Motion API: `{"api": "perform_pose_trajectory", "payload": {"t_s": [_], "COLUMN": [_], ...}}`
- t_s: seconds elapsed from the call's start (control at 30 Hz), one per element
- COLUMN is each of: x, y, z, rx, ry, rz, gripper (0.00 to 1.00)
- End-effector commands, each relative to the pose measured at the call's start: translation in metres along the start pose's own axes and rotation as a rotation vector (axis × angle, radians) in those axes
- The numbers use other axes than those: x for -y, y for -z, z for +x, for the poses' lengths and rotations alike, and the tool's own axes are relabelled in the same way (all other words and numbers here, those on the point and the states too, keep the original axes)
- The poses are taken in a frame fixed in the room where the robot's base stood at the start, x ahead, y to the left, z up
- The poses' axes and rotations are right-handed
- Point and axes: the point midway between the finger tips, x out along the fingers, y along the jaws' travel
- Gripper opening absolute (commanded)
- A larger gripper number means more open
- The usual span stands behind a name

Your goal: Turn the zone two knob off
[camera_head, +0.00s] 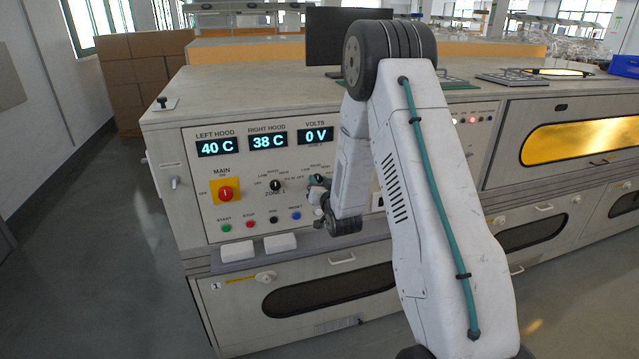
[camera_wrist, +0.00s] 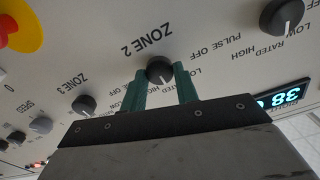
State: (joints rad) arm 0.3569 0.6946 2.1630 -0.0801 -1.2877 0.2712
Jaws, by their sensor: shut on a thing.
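The zone two knob (camera_wrist: 160,70) is a black round knob on the pale panel, beside the label "ZONE 2" in the wrist view. My gripper (camera_wrist: 162,78) has a green finger on either side of it and is shut on it. A light pointer mark seems to show on the knob, but its exact setting is too small to read. In the head view my gripper (camera_head: 318,181) is at the panel, right of the zone one knob (camera_head: 275,185), and the arm hides much of what lies behind it.
The zone three knob (camera_wrist: 84,105) and another black knob (camera_wrist: 283,17) flank the held one. The red main switch (camera_head: 226,192) sits on a yellow plate at left. Coloured buttons (camera_head: 250,225) lie below. Displays read 40 C, 38 C and 0 V (camera_head: 316,135).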

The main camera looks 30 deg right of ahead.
Motion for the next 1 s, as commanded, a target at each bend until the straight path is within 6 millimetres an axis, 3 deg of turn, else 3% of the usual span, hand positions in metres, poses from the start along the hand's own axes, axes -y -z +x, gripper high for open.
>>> {"api": "perform_pose_trajectory", "payload": {"t_s": [0.27, 1.0], "x": [0.0002, 0.0020], "y": [0.0000, -0.0010], "z": [-0.0002, -0.0002], "rx": [0.000, 0.000], "ry": [-0.001, 0.000], "rz": [-0.143, -0.834], "gripper": [0.07, 0.07]}}
